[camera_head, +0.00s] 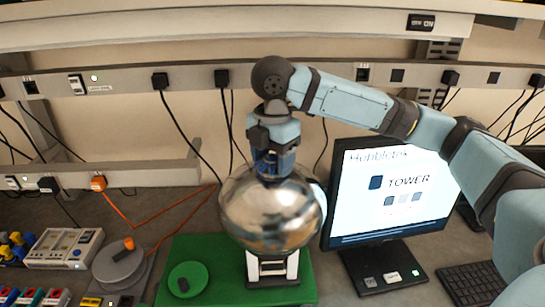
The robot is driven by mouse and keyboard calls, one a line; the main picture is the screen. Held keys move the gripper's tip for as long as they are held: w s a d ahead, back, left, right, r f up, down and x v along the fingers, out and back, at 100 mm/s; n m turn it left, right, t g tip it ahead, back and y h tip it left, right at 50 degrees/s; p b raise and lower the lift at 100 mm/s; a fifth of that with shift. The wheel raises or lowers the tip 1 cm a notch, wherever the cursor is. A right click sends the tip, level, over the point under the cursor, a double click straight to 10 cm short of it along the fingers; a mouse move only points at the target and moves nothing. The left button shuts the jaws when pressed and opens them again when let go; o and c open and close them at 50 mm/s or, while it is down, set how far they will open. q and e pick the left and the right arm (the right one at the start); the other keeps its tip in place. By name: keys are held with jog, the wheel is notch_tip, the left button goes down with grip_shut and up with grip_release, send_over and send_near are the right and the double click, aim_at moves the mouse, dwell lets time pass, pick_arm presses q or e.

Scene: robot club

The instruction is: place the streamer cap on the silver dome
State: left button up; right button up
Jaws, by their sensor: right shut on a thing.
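The silver dome (262,214) is a large shiny ball on a white and black stand (272,268). The stand is on a green mat. My right gripper (274,172) points down directly over the top of the dome, with its fingers at or just above the ball's upper surface. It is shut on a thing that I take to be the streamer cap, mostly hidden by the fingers. I cannot tell whether the held thing touches the dome. My left gripper is not in view.
The green mat (225,258) bears a green disc (188,278) left of the stand. A monitor (395,195) is close right of the dome, with a keyboard (475,285) beyond. A grey round device (120,265) and a control box (63,248) are at left. Cables hang behind.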

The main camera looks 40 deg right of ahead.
aim_at(272, 157)
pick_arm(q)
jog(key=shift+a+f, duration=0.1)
pick_arm(e)
jog(key=shift+f, duration=0.1)
jog(key=o, duration=0.8)
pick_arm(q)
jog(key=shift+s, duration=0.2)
pick_arm(e)
jog(key=shift+o, duration=0.6)
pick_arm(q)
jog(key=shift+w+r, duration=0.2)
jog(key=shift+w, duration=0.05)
pick_arm(e)
notch_tip(272, 157, up, 12)
